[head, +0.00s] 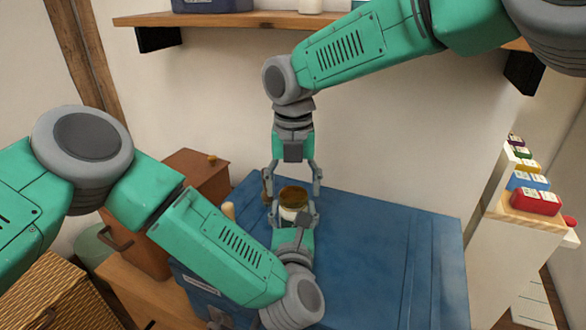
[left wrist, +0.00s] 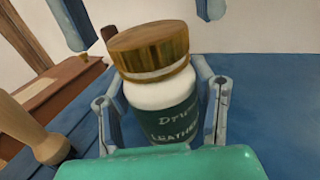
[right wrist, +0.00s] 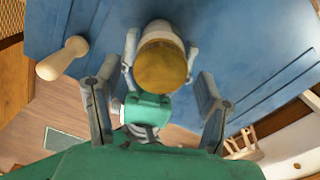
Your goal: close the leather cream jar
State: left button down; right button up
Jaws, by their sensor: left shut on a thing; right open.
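The leather cream jar (left wrist: 165,108) is white with a dark green label and stands upright over the blue surface. Its brown-gold lid (left wrist: 150,46) sits on top, with a white band of neck below it; I cannot tell how tightly it is on. My left gripper (head: 293,216) is shut around the jar body from the near side. My right gripper (head: 292,196) comes down from above with its fingers open, one on each side of the lid. In the right wrist view the lid (right wrist: 162,66) lies between and beyond the open fingers, apparently untouched.
The blue chest top (head: 390,250) has free room to the right. A pale wooden handled thing (right wrist: 62,58) stands left of the jar. A brown wooden box (head: 195,170) is at the left, a wall shelf (head: 200,19) above. Coloured boxes (head: 535,200) stand at the right.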

jog(key=shift+f, duration=0.75)
jog(key=c, duration=1.2)
jog(key=m, duration=1.6)
jog(key=shift+a, duration=0.1)
jog(key=o, duration=1.3)
